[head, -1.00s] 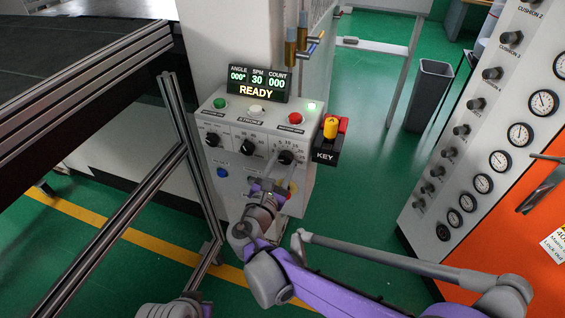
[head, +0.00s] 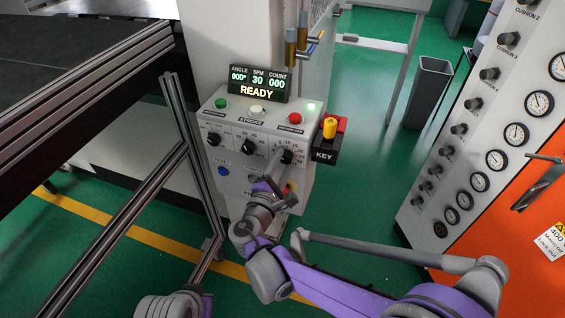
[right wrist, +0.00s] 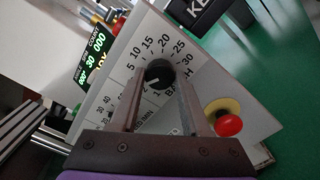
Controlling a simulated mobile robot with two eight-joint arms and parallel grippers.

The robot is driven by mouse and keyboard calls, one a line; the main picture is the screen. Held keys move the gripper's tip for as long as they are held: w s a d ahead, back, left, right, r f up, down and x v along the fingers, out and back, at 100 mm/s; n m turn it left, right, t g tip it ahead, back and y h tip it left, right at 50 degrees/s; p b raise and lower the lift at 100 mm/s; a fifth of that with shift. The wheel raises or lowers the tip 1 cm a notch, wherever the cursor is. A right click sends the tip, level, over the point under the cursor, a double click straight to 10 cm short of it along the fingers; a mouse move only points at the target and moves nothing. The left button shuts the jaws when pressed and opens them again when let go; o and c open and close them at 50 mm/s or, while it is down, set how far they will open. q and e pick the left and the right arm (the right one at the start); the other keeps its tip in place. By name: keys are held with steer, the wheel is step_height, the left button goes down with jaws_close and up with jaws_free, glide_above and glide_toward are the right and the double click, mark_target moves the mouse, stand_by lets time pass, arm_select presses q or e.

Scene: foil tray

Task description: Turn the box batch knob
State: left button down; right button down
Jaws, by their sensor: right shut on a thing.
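The batch knob (head: 286,157) is a black round knob on a numbered dial at the right end of the grey control box (head: 228,187). In the right wrist view the knob (right wrist: 159,73) sits among the numbers 5 to 30, with a small white mark whose exact setting is hard to read. My right gripper (head: 284,160) reaches up to it from below. In the right wrist view the right gripper's fingers (right wrist: 160,80) lie on either side of the knob, shut on it.
A display (head: 258,82) reading READY stands on the box. A red and yellow stop button (right wrist: 230,125) sits just beside the right fingers. The KEY switch block (head: 325,150) juts out at the right. A metal frame (head: 190,150) stands left of the box.

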stand_by(0.3)
steer(key=shift+c, duration=1.8)
jaws_free()
steer(key=shift+s, duration=0.1)
steer(key=v, duration=0.7)
steer(key=shift+s, duration=0.1)
